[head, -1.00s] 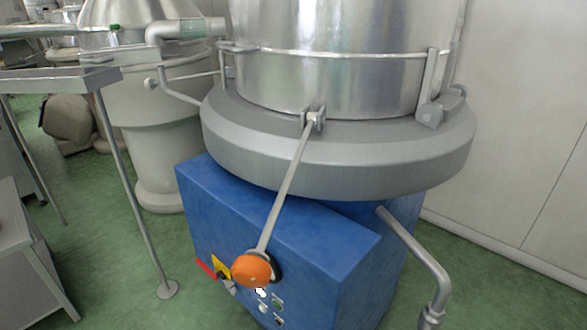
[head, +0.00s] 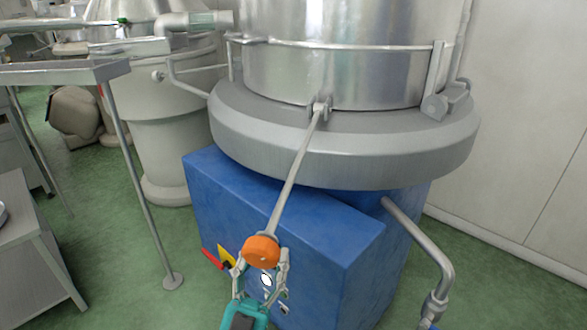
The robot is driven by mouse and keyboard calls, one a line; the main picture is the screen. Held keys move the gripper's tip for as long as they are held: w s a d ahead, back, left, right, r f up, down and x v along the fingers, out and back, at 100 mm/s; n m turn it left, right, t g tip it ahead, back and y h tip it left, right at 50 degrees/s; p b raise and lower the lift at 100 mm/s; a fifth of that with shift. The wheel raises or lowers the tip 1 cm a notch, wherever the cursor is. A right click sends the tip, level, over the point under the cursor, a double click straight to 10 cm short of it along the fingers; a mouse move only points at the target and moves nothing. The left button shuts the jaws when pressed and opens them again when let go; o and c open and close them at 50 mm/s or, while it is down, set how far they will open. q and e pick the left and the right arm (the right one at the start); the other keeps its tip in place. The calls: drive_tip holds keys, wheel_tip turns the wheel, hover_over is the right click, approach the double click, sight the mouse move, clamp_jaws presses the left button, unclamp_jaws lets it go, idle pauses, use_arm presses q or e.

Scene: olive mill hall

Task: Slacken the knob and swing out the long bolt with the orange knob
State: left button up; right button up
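The long bolt (head: 293,178) is a thin grey rod. It slants from a bracket (head: 318,110) on the grey rim of the steel vessel (head: 340,60), down over the blue housing (head: 330,235). The orange knob (head: 262,249) is on its lower end, in front of the housing's front face. My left gripper (head: 262,259) reaches up from below, with a teal body and grey fingers. One finger is on each side of the knob; whether they press on it I cannot tell. My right gripper is not in view.
Red and yellow parts (head: 226,256) and panel buttons sit on the housing beside and below the knob. A bent pipe (head: 425,243) stands at right. A tray stand (head: 135,200) is at left. Green floor is open between stand and housing.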

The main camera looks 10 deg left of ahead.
sight(294, 168)
use_arm(q)
drive_tip(key=p+x, duration=0.3)
drive_tip(key=x, duration=1)
drive_tip(key=shift+w+d+r+p, duration=0.1)
drive_tip(key=shift+w+r+p, duration=0.1)
drive_tip(key=shift+r+p, duration=0.1)
drive_tip(key=shift+w+d+r, duration=0.15)
drive_tip(key=shift+w+r, duration=0.25)
drive_tip(key=shift+w, duration=0.05)
drive_tip(key=shift+c, duration=0.4)
clamp_jaws()
